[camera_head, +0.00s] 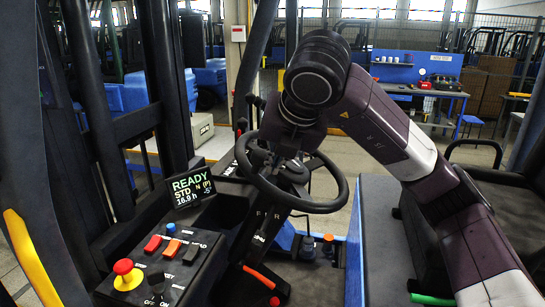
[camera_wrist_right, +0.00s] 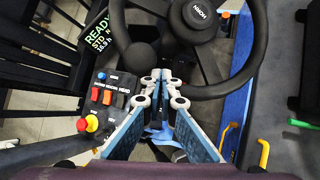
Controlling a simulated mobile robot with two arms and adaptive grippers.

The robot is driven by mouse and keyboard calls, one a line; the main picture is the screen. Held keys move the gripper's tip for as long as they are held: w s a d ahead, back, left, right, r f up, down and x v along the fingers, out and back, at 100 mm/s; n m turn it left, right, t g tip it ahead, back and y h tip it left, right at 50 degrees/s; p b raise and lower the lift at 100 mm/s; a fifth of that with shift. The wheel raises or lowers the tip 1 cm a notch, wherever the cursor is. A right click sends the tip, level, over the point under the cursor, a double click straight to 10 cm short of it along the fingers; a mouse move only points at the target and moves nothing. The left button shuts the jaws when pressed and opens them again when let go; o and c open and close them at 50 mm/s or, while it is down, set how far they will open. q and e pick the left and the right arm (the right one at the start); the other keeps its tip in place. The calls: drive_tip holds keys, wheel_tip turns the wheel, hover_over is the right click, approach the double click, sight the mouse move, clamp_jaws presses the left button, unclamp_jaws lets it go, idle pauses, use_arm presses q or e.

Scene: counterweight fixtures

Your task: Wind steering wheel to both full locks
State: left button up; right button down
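The black steering wheel (camera_head: 335,205) is in the middle of the head view, tilted, with its spokes and hub showing. In the right wrist view, its rim (camera_wrist_right: 242,82) and the hub (camera_wrist_right: 200,13) fill the top. My right gripper (camera_wrist_right: 160,77) has its two fingers drawn close together at the lower left part of the rim. The tips overlap the rim in the picture. I cannot tell whether they are clamped on it or only over it. In the head view, my right arm and wrist hide the fingers and part of the wheel's far side. My left gripper is not in view.
A display (camera_head: 192,187) reading READY stands left of the wheel. A switch panel (camera_head: 165,262) with a red mushroom button (camera_head: 123,268) is below it. The black seat (camera_head: 510,205) is at the right. Black mast uprights (camera_head: 95,110) stand at the left.

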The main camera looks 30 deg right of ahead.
drive_tip(key=shift+w+a+r, duration=0.1)
drive_tip(key=shift+w+a, duration=0.05)
drive_tip(key=shift+w, duration=0.05)
drive_tip(key=shift+r, duration=0.1)
drive_tip(key=shift+r, duration=0.3)
wheel_tip(320, 180, up, 8)
drive_tip(key=s+d+p, duration=0.2)
drive_tip(key=p, duration=0.3)
drive_tip(key=shift+s+d+f, duration=0.2)
drive_tip(key=shift+d+f, duration=0.05)
drive_tip(key=shift+d, duration=0.15)
